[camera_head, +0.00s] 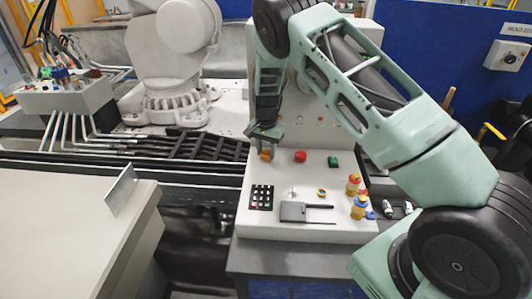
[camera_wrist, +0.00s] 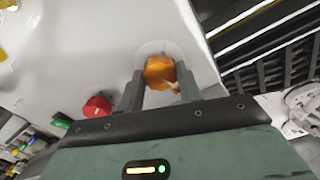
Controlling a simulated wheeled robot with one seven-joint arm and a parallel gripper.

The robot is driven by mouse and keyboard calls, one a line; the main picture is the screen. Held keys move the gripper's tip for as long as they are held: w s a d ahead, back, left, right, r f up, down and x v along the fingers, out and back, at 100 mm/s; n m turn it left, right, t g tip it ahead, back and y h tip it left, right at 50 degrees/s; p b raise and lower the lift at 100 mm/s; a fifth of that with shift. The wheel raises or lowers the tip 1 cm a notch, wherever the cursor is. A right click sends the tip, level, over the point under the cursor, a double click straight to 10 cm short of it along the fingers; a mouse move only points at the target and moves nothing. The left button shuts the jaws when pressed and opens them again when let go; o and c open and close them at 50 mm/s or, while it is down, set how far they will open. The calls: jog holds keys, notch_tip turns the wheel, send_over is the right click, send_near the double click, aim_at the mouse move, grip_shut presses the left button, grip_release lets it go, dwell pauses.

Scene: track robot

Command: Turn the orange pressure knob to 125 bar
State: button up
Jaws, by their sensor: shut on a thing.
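The orange pressure knob (camera_wrist: 159,70) sits on the light panel in the wrist view, between the two fingers of my gripper (camera_wrist: 159,88). The fingers are closed on its sides. A pale mark or pointer shows on the knob's near lower right side. In the head view the orange knob (camera_head: 265,155) is at the upper left of the white control panel (camera_head: 300,220), with my gripper (camera_head: 265,146) reaching down onto it from above. The scale around the knob is too small and faint to read, so its setting cannot be told.
A dark slatted track (camera_head: 200,147) lies left of the panel.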

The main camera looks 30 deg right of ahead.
aim_at(266, 153)
jog(key=shift+m, duration=0.5)
jog(key=o, duration=1)
jog(key=shift+r, duration=0.15)
notch_tip(266, 153, up, 17)
jog(key=b, duration=0.4)
jog(key=shift+r+b, duration=0.1)
jog(key=shift+b, duration=0.2)
